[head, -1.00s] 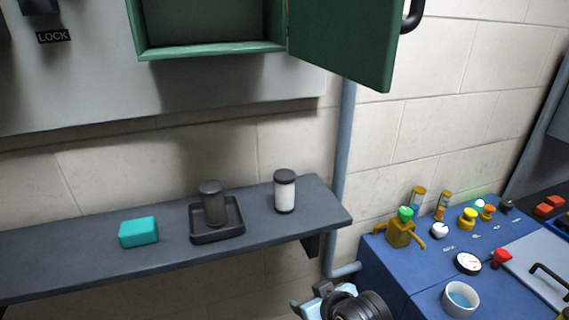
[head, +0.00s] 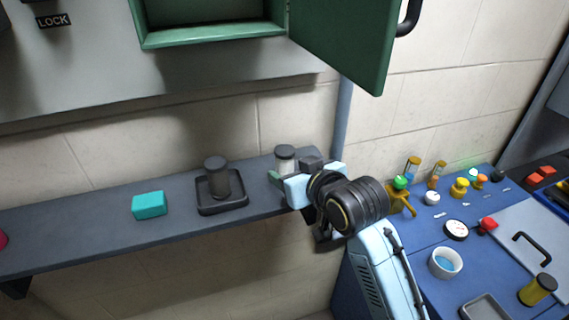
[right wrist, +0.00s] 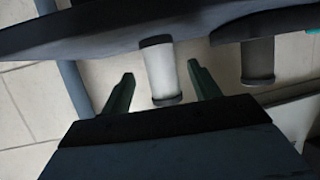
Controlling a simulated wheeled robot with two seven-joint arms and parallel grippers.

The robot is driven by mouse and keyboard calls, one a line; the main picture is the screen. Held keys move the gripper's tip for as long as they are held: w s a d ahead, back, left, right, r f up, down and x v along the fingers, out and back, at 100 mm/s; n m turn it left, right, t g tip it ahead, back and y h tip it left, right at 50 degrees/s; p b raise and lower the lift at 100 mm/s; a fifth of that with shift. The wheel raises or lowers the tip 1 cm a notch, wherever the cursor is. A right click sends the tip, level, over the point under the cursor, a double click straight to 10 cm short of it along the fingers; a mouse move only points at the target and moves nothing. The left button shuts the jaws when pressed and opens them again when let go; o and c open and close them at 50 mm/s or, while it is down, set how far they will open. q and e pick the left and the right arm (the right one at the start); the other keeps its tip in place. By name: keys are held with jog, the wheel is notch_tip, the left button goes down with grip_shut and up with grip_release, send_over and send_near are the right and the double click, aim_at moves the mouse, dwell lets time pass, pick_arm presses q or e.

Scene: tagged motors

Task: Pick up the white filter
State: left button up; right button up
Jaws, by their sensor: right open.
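The white filter (head: 284,158) is a white cylinder with dark end caps. It stands upright near the right end of the grey wall shelf (head: 90,230). My right gripper (head: 285,175) is in front of it, and its hand hides the filter's lower part in the head view. In the right wrist view the filter (right wrist: 160,72) shows between the two open green fingers of the gripper (right wrist: 160,85). My left gripper is not in view.
A dark filter (head: 216,177) stands in a black tray (head: 222,207) left of the white one. A teal block (head: 149,205) lies further left. A green cabinet door (head: 345,40) hangs open above. A blue bench (head: 420,215) with knobs and a white cup (head: 445,263) is at right.

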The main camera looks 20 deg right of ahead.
aim_at(281, 166)
jog(key=shift+p+x, duration=0.55)
jog(key=shift+x, duration=2.25)
jog(key=c, duration=1.1)
